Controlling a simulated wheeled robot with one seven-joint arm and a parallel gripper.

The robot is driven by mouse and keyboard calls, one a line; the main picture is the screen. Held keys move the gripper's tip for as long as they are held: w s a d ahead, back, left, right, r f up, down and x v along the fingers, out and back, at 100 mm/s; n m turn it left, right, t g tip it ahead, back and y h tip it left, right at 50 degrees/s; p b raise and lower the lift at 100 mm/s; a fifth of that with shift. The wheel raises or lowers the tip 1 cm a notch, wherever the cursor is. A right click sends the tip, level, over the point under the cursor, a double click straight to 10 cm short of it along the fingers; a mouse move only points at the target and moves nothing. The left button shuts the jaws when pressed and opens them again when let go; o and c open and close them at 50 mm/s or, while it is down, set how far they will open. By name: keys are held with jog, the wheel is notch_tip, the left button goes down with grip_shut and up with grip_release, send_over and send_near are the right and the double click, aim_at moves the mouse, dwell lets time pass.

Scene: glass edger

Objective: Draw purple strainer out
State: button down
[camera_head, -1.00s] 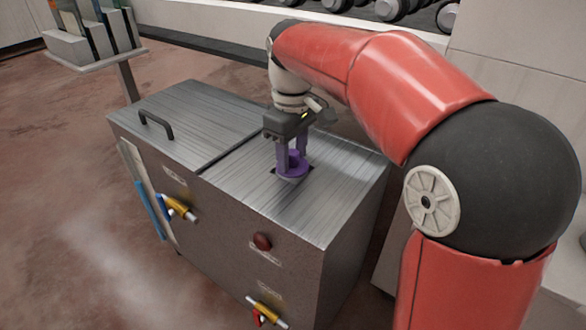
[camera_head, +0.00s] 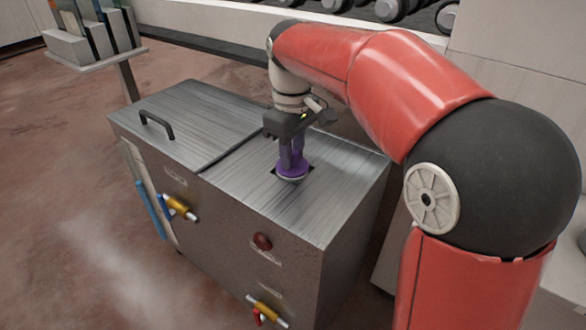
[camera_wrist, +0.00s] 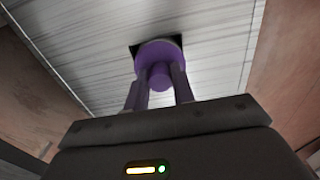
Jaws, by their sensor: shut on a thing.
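The purple strainer (camera_head: 292,174) has a round flange with a knob in its middle. It sits at a square dark opening in the steel cabinet's top (camera_head: 240,182); I cannot tell whether the flange is raised clear of the surface. My gripper (camera_head: 292,158) points down from above and is shut on the strainer's knob. In the wrist view the strainer's flange (camera_wrist: 158,52) lies beyond the fingers, with its knob between the fingertips and dark opening showing at its edges. Any part of the strainer below the flange is hidden.
The cabinet's other lid half has a black handle (camera_head: 156,124). A stand with grey blocks (camera_head: 84,46) is at the back left. Air above the lid is free.

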jog(key=shift+r+p, duration=0.65)
jog(key=shift+p, duration=0.05)
jog(key=shift+r+p, duration=3.45)
jog(key=shift+r, duration=0.2)
notch_tip(320, 180, up, 4)
jog(key=shift+f, duration=0.1)
